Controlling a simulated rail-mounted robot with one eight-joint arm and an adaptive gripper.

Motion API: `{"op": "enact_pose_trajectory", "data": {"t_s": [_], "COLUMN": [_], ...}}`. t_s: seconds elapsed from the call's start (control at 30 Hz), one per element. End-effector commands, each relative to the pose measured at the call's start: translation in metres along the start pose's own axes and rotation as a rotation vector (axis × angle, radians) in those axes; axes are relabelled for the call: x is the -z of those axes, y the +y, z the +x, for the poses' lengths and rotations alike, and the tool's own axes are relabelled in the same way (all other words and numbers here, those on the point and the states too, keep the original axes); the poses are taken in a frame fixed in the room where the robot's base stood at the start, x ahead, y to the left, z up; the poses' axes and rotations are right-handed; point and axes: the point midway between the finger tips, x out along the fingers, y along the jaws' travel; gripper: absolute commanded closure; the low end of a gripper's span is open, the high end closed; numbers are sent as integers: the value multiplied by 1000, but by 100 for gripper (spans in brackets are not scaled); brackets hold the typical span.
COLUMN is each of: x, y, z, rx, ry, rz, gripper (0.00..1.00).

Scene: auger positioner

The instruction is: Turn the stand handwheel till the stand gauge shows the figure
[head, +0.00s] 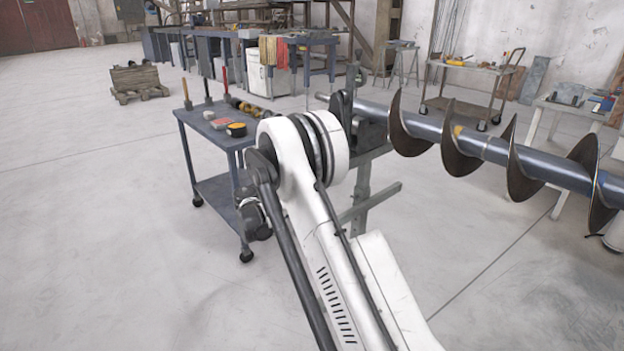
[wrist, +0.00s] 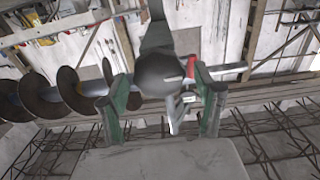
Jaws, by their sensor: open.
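The dark grey stand (head: 363,178) is in the head view, behind my white arm, and bears the end of the auger (head: 480,145). My arm hides part of the stand. I cannot make out the stand handwheel, the gauge or any figure for certain. In the wrist view, my gripper (wrist: 157,78) is open, with one greenish finger on each side of a dark rounded part (wrist: 165,74). A red-tipped piece and a pale bar show beside that part. I cannot tell whether the fingers touch it. The auger also shows at the left of the wrist view (wrist: 70,95).
A grey trolley (head: 215,190) with tools, a red block and a yellow-and-black tape stands left of my arm. A workbench (head: 300,42) and a wheeled cart (head: 470,68) are behind.

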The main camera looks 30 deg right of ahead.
Motion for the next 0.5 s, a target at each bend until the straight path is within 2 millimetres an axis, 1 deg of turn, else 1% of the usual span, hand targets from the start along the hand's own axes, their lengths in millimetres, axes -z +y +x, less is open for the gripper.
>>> {"op": "enact_pose_trajectory", "data": {"t_s": [0.03,0.17,0.47,0.5], "x": [-1,0,0,0], "y": [0,1,0,0], "z": [5,12,14,14], "rx": [-1,-2,0,0], "ry": [0,0,0,0], "rz": [0,0,0,0], "gripper": [35,35,35,39]}}
